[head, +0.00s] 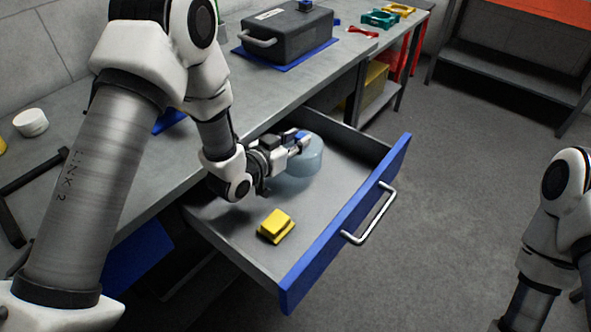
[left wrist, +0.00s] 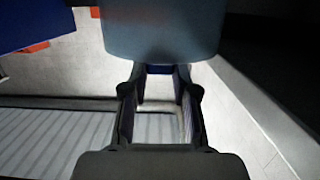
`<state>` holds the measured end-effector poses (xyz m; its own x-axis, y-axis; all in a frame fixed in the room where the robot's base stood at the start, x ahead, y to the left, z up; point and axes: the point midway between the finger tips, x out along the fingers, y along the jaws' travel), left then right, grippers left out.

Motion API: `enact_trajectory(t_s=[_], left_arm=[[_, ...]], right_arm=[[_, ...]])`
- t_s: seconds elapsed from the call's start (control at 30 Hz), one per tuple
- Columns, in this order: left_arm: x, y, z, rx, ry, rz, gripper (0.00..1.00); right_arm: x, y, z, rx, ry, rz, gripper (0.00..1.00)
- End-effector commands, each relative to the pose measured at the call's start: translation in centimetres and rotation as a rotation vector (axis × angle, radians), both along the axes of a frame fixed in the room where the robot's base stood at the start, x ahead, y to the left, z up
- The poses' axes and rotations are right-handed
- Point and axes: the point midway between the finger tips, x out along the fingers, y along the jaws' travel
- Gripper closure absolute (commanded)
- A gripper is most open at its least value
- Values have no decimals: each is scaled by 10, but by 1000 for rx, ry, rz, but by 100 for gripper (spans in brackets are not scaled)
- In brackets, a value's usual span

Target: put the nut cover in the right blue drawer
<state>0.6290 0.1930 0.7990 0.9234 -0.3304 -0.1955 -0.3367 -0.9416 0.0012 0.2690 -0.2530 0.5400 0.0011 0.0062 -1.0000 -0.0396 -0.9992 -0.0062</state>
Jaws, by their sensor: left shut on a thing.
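The nut cover, a pale blue, see-through round cup (head: 308,163), is inside the open blue-fronted drawer (head: 350,222), towards its far end. My left gripper (head: 300,140) reaches over the drawer's inner side and is shut on the cover near its top. In the left wrist view the cover (left wrist: 160,32) fills the top middle, at the fingertips (left wrist: 160,72). I cannot tell whether the cover touches the drawer floor. My right arm shows at the right edge of the head view, but its gripper is out of view.
A yellow block (head: 276,226) lies in the near part of the drawer. The drawer's silver handle (head: 371,214) faces the open floor. On the bench (head: 235,92) stand a dark grey case (head: 288,34) and a white round tub (head: 31,122). Drawer floor between block and front is clear.

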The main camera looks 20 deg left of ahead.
Motion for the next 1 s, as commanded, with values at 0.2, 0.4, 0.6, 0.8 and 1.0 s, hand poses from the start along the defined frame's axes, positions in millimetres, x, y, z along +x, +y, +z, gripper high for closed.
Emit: enact_trajectory(t_s=[0.2, 0.4, 0.6, 0.8, 1.0], left_arm=[[0, 0, -35, 1, 2, 0, 100], [0, 0, -47, 0, -2, 1, 100], [0, 0, -50, 0, -1, 1, 100], [0, 0, -50, 0, -1, 1, 47], [0, 0, -50, 0, -1, 1, 47]], right_arm=[[0, 0, -5, 0, 0, 0, 60], [0, 0, -5, 0, 1, 0, 60], [0, 0, -8, 0, 1, 0, 60], [0, 0, -8, 0, 1, 0, 60], [0, 0, -8, 0, 1, 0, 60]])
